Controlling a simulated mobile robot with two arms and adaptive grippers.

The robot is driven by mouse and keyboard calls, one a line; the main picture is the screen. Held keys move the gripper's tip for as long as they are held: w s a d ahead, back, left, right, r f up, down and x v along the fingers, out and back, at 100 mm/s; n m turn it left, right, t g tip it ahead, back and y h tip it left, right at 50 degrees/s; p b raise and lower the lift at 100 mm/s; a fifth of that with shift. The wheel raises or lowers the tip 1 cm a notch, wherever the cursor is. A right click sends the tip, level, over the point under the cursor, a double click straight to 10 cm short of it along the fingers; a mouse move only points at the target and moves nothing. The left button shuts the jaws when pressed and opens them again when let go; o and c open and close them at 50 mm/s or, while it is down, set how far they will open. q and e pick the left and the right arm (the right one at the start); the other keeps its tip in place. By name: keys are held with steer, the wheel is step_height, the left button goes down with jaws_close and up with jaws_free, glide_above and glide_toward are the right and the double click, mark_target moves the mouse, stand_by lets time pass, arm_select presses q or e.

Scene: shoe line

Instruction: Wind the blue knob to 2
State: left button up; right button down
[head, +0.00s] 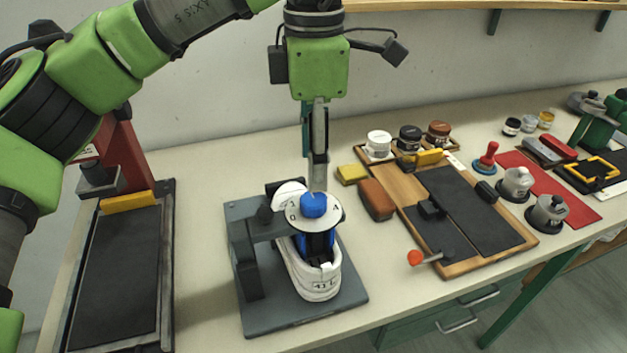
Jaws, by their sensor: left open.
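The blue knob (313,204) sits on top of a round white dial (328,218) with numbers, of which a 0 and a 4 show. The dial is on a device over a white shoe (318,280) marked 43 L, which stands on a dark grey base plate (285,315). My left gripper (318,187) points straight down just above the knob, seen edge-on. Its fingertips are at or just over the knob's top; whether they touch it I cannot tell. The knob's pointer is hard to make out. My right gripper is not in view.
A wooden tray (461,268) with black mats, jars and an orange-tipped handle lies to the right. A yellow sponge (351,174) and a brown block (377,200) are near the shoe. A black-bedded press (115,275) stands left. Bare table lies between.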

arm_select(q)
steer(key=shift+r, duration=2.4)
